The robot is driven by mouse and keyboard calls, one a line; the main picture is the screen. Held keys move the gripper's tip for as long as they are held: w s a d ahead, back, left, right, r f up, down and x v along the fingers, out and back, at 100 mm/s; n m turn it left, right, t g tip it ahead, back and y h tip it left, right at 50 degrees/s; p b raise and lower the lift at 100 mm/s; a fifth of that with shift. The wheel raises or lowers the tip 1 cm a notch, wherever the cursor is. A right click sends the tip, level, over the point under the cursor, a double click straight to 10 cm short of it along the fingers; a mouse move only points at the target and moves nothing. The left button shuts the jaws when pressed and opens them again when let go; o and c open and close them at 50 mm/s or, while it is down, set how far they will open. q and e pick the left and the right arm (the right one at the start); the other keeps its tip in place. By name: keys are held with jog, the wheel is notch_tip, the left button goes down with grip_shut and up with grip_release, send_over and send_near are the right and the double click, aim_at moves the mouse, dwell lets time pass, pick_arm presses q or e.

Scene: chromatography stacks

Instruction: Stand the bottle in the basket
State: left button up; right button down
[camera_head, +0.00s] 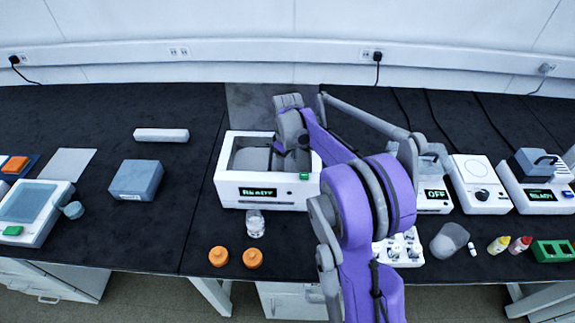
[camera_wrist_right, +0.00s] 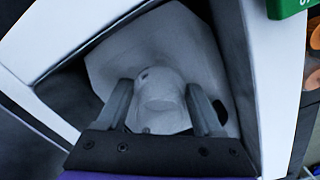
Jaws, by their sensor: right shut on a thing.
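My right gripper (camera_wrist_right: 164,88) reaches down into the opening of the white box-shaped device with a READY display (camera_head: 262,192). Its two fingers are shut on a pale, translucent round thing (camera_wrist_right: 163,94), which looks like the bottle seen from above. A pale grey surface lies around and below it inside the device. I cannot make out the basket's walls, nor whether the bottle touches the bottom. In the head view my wrist and arm hide the gripper and what it holds. My left gripper is not in view.
A clear glass bottle (camera_head: 255,224) stands in front of the device, with two orange caps (camera_head: 218,256) (camera_head: 252,258) nearby. A blue-grey block (camera_head: 136,180) lies to the left. A white vial rack (camera_head: 400,252) and a grey rounded object (camera_head: 449,240) stand to the right.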

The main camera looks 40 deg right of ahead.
jog(key=shift+f, duration=0.1)
jog(key=shift+c, duration=0.2)
grip_release()
